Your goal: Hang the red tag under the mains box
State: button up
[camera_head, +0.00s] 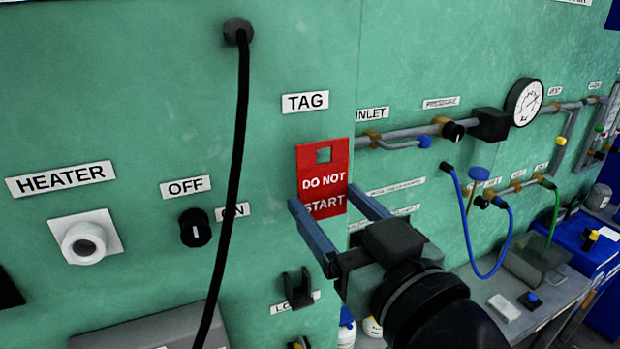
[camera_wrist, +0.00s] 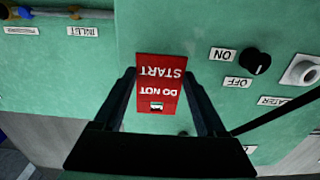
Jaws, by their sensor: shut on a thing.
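The red tag (camera_head: 323,178) reads "DO NOT START" and has a square hole near its top. It is upright in front of the green panel, just below a "TAG" label (camera_head: 305,102). My gripper (camera_head: 322,205) is shut on the tag, one finger along each side edge. The wrist view shows the tag (camera_wrist: 160,90) upside down between the two fingers (camera_wrist: 160,92). I cannot tell whether a hook is behind or in the hole, or whether the tag touches the panel. No mains box can be made out.
A black cable (camera_head: 239,150) hangs left of the tag. A black knob (camera_head: 195,228) and a white round fitting (camera_head: 84,243) sit on the panel at left. A black bracket (camera_head: 298,289) is below the tag. Pipes, a gauge (camera_head: 524,102) and a blue hose (camera_head: 468,225) are at right.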

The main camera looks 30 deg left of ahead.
jog(key=shift+v, duration=0.95)
jog(key=shift+d, duration=0.1)
jog(key=shift+b+v, duration=0.35)
jog(key=shift+v, duration=2.2)
